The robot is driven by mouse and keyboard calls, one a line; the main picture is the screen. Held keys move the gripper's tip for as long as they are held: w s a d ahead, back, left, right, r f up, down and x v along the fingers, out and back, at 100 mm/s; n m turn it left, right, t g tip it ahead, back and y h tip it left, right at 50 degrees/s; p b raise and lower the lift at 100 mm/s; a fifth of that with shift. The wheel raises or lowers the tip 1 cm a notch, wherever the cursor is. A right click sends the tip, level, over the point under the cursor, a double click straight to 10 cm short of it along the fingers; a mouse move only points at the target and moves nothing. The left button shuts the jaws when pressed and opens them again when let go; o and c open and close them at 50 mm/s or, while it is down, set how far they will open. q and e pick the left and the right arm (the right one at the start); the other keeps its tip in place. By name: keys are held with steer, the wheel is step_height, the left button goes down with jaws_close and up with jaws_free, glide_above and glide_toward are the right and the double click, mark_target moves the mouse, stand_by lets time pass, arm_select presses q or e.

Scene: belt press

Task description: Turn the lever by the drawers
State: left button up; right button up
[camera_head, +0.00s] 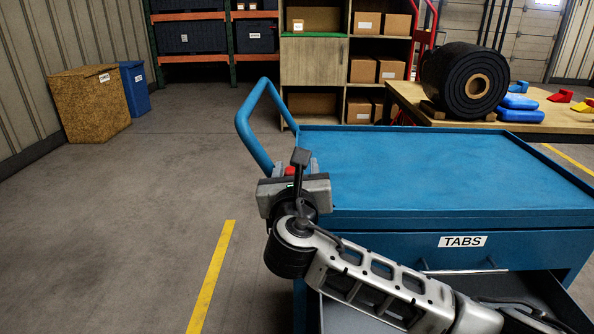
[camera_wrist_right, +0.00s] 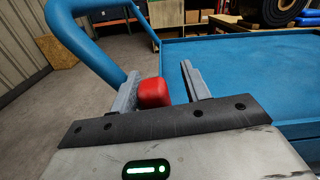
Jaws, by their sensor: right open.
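The blue drawer cart (camera_head: 440,165) stands in front of me, with a blue tube handle (camera_head: 262,125) at its left end. A small red part (camera_head: 291,171), which looks like the lever's grip, shows at the cart's left edge. It also shows in the right wrist view (camera_wrist_right: 154,93), between the fingers and nearer the left one. My right gripper (camera_head: 296,168) is open around it, with a clear gap to the right finger (camera_wrist_right: 192,80). I cannot tell whether the left finger touches it. The rest of the lever is hidden. My left gripper is not in view.
A drawer labelled TABS (camera_head: 463,241) is shut; a lower drawer (camera_head: 350,316) seems pulled out under my right arm. A wooden table (camera_head: 540,122) with a black roll (camera_head: 462,82) stands behind. The cart top is bare.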

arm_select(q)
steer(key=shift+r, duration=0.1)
arm_select(e)
steer(key=shift+s, duration=0.1)
arm_select(q)
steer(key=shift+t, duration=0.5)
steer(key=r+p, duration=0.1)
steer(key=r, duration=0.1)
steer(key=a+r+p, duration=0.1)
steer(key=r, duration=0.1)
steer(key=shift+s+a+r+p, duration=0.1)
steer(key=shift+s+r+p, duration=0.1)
steer(key=shift+p, duration=0.1)
arm_select(e)
steer(key=s, duration=1.5)
steer(key=shift+s, duration=0.4)
